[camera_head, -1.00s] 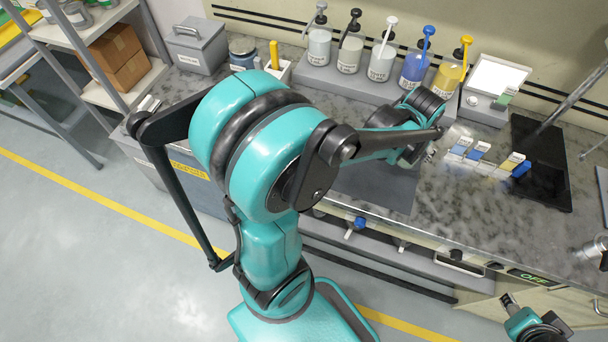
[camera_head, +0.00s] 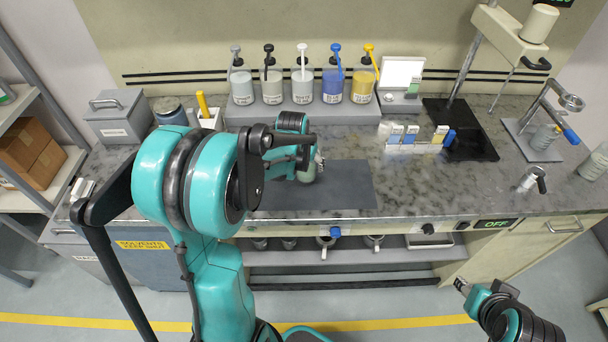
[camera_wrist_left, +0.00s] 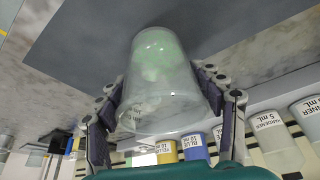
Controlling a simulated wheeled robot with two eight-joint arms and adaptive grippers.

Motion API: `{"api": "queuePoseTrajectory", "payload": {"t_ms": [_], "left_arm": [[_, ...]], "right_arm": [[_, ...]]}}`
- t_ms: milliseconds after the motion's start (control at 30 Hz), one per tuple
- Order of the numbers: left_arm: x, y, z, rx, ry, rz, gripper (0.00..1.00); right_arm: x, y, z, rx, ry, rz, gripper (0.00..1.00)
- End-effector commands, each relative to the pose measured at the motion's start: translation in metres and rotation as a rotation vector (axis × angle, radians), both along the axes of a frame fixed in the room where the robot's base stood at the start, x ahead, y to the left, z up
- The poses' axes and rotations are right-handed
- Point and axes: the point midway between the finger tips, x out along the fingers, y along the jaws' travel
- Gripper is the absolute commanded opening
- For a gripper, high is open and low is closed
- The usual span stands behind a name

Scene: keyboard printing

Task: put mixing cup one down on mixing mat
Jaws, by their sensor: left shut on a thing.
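Mixing cup one (camera_wrist_left: 160,75) is a clear, translucent cup with a pale green tint inside. In the left wrist view it sits between the two dark finger pads of my left gripper (camera_wrist_left: 165,105), which is shut on it. In the head view the cup (camera_head: 308,173) shows partly behind my left gripper (camera_head: 312,163), over the left half of the dark grey mixing mat (camera_head: 345,185). The mat also shows in the wrist view (camera_wrist_left: 90,35). I cannot tell whether the cup's base touches it. My right gripper (camera_head: 463,286) is low in front of the bench; its finger opening is unclear.
Pump bottles stand on a grey shelf (camera_head: 330,112) behind the mat. Small colour-labelled pieces (camera_head: 415,140) and a black tray (camera_head: 462,130) are to the right. A grey box (camera_head: 118,117) is at the back left. The mat's right half is bare.

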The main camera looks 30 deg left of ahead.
Motion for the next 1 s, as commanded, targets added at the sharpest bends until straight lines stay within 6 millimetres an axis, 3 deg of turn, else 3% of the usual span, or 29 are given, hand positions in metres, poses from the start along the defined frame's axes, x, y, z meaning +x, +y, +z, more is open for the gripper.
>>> {"api": "queuePoseTrajectory", "payload": {"t_ms": [167, 400, 800, 833, 900, 1000], "left_arm": [[-0.003, 0.005, -0.010, 0.000, 0.000, 0.001, 0.16], [-0.003, 0.005, -0.043, 0.000, 0.000, 0.000, 0.16], [-0.003, 0.004, -0.048, 0.000, 0.000, 0.000, 0.16], [-0.003, 0.004, -0.047, 0.000, 0.000, 0.000, 0.75], [-0.003, 0.005, -0.046, 0.000, 0.000, 0.000, 0.89], [-0.003, 0.005, -0.046, 0.000, 0.000, 0.000, 0.89]], "right_arm": [[0.000, 0.000, -0.004, 0.000, 0.000, 0.000, 0.40], [0.000, 0.000, -0.018, 0.000, 0.000, 0.000, 0.40], [0.000, 0.000, -0.021, 0.000, 0.000, 0.000, 0.40], [0.000, 0.000, -0.020, 0.000, 0.000, 0.000, 0.40], [0.000, 0.000, -0.019, 0.000, 0.000, 0.000, 0.40], [0.000, 0.000, -0.019, 0.000, 0.000, 0.000, 0.40]]}}
